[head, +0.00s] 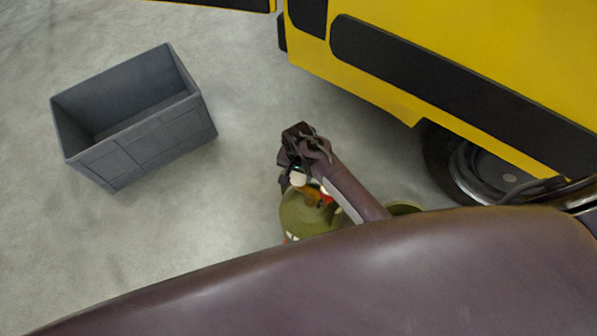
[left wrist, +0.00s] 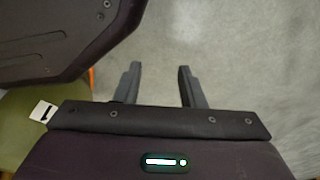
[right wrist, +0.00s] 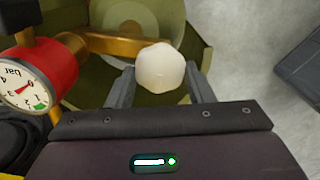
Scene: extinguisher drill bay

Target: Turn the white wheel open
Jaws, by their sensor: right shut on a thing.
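The white wheel (right wrist: 160,67) is a faceted knob on a brass valve stem (right wrist: 108,44) in the right wrist view. My right gripper (right wrist: 158,80) is shut on it, one finger on each side. In the head view the wheel (head: 298,179) shows just below my right gripper (head: 297,168), at the top of an olive-green cylinder (head: 300,218). A red pressure gauge (right wrist: 38,76) sits left of the wheel. My left gripper (left wrist: 159,72) is open and empty, with bare floor between its fingers.
A grey open crate (head: 165,140) stands on the floor at left. A yellow vehicle (head: 470,50) with a dark wheel (head: 437,160) fills the upper right. Concrete floor (head: 235,70) lies clear between them.

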